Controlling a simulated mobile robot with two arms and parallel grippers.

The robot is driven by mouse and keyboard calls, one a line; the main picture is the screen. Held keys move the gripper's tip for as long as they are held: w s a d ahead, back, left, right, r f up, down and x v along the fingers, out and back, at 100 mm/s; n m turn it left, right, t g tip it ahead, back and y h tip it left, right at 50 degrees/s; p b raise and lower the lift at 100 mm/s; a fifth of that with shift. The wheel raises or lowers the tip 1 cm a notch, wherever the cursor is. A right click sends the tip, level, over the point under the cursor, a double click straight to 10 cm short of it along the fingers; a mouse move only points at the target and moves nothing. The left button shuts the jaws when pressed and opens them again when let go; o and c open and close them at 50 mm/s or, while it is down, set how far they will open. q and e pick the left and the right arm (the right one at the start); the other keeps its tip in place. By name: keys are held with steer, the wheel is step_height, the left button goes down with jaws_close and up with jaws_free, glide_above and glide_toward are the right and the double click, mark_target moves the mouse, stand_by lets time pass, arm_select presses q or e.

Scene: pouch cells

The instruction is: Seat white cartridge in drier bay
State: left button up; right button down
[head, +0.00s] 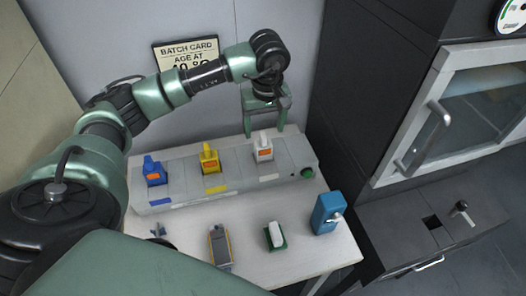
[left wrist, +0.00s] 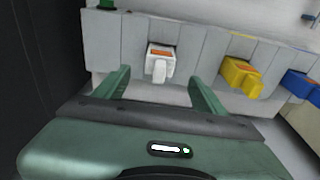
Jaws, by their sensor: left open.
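The white cartridge (head: 264,147) has an orange label and stands in the right part of a long grey rack (head: 185,177). In the left wrist view the white cartridge (left wrist: 160,63) shows upright between the fingertips, apart from them. My left gripper (head: 265,125) is open and empty, just behind and above the cartridge, fingers pointing down. Its two green fingers also show in the left wrist view (left wrist: 160,84), one on each side of the cartridge. My right gripper is not in view.
Blue (head: 154,171) and yellow (head: 210,158) cartridges stand in the same rack. On the white table (head: 251,270) in front are a grey-yellow device (head: 220,245), a green-based white item (head: 275,235) and a blue dispenser (head: 327,212). A glass-doored oven (head: 480,100) stands at right.

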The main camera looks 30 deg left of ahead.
mark_target(263, 135)
arm_select(q)
steer(key=f+p, duration=0.1)
steer(key=f, duration=0.2)
steer(key=a+f+p, duration=0.1)
steer(key=f, duration=0.1)
steer(key=shift+w+f+p, duration=0.25)
steer(key=shift+w+p, duration=0.1)
steer(key=shift+f, duration=0.35)
steer(key=shift+c, duration=0.6)
steer(key=shift+w, duration=0.1)
jaws_close()
